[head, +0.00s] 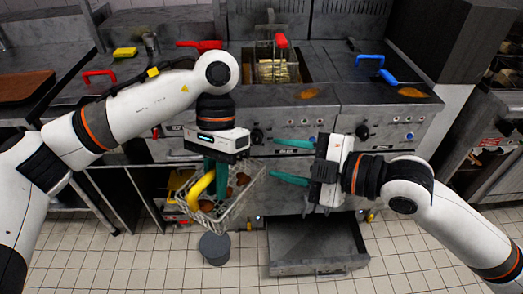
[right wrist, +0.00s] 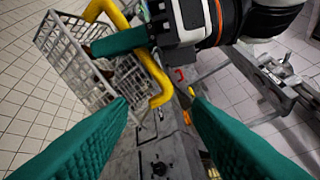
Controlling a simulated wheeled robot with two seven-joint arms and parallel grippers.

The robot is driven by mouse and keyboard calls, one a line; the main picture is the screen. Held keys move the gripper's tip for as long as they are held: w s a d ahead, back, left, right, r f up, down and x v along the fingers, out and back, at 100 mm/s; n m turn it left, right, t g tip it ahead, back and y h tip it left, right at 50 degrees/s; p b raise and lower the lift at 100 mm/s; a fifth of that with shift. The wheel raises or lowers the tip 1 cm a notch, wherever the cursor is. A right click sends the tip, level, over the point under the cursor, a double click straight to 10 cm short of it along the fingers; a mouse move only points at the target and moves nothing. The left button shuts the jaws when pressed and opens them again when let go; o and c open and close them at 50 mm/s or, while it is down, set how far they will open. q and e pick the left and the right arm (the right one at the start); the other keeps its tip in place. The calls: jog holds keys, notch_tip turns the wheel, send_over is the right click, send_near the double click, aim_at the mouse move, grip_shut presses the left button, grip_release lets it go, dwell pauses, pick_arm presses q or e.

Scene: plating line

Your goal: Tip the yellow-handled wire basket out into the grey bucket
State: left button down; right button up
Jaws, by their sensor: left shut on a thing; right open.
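The wire basket (head: 232,208) with a yellow handle (head: 197,190) hangs tilted in the air below my left gripper (head: 214,176), which is shut on it at the handle. Brown pieces show inside the basket. In the right wrist view the basket (right wrist: 72,58) and its handle (right wrist: 152,70) are at upper left. The grey bucket (head: 214,249) stands on the floor, below the basket in the head view; the basket partly overlaps its rim. My right gripper (head: 277,163) is open and empty, right of the basket, fingers pointing towards it. It also shows in the right wrist view (right wrist: 160,98).
A dark open drawer (head: 317,245) juts out low, right of the bucket. The fryer counter (head: 290,95) stands behind, with a red-handled basket (head: 279,55) in its well. Blue (head: 388,78) and red (head: 200,45) handles lie on the counter. Tiled floor is clear in front.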

jog(key=x, duration=1.1)
grip_shut()
pick_arm(q)
jog(key=c, duration=1.3)
grip_release()
jog(key=shift+w+r, duration=0.1)
